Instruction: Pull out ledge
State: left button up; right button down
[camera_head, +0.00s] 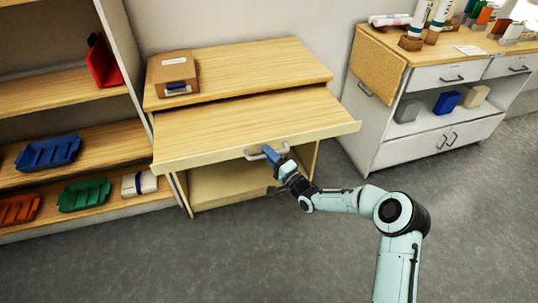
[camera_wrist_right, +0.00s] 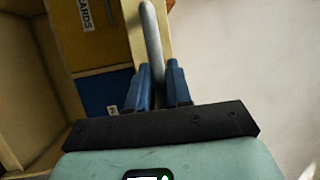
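The wooden ledge (camera_head: 235,126) sticks out from under the top of a wooden cabinet (camera_head: 255,68), towards me. A light metal handle (camera_head: 254,155) is on its front edge. My right gripper (camera_head: 272,157) is at this handle. In the right wrist view, the handle bar (camera_wrist_right: 150,35) runs down between the two blue fingers of the gripper (camera_wrist_right: 157,85). The fingers lie close on both sides of the bar with no clear gap, shut on it. My left gripper is in neither view.
A cardboard box (camera_head: 174,75) rests on the cabinet top. At left, a shelf unit (camera_head: 70,92) holds several coloured bins. At right stands a white cabinet (camera_head: 415,75) with bottles on top. The grey floor (camera_head: 230,245) before the ledge is clear except for my arm.

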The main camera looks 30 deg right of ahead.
jog(key=c, duration=1.4)
grip_release()
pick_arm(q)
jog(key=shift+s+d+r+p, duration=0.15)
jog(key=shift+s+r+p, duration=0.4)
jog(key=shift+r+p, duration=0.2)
pick_arm(e)
jog(key=v, duration=1.3)
jog(key=shift+s, duration=0.2)
